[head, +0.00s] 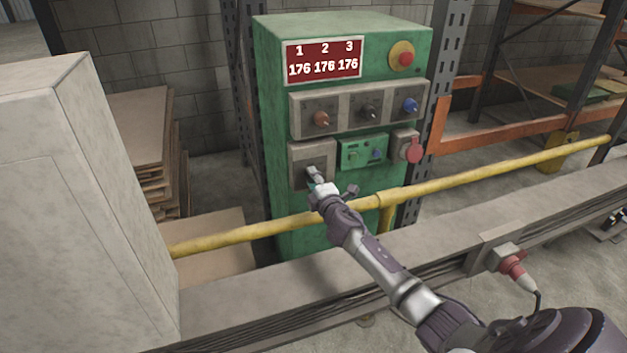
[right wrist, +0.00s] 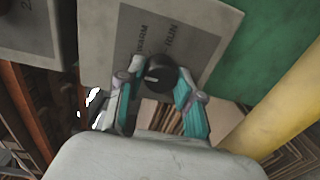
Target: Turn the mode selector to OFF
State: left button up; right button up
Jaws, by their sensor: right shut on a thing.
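The mode selector is a black round knob (right wrist: 158,70) with a short pale mark, on a grey plate (right wrist: 132,28). In the right wrist view the words WARM and RUN read sideways on the plate; I see no OFF label. In the head view this plate (head: 297,155) is at the lower left of a green cabinet (head: 275,205), with the knob hidden by my gripper. My right gripper (head: 315,175) reaches the plate from below right. In the right wrist view its two fingers (right wrist: 158,82) are shut on the knob, one on each side. My left gripper is not in view.
A yellow rail (head: 480,180) crosses in front of the cabinet, close to my right arm. A red, white-lettered display (head: 323,60), several small knobs and a red-and-yellow button (head: 404,58) are above the plate. A pale box (head: 75,200) stands at left.

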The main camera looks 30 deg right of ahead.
dwell(0.4)
jog(key=o, duration=1.2)
jog(key=shift+c, duration=0.2)
jog(key=v, duration=1.2)
jog(key=shift+a, duration=0.1)
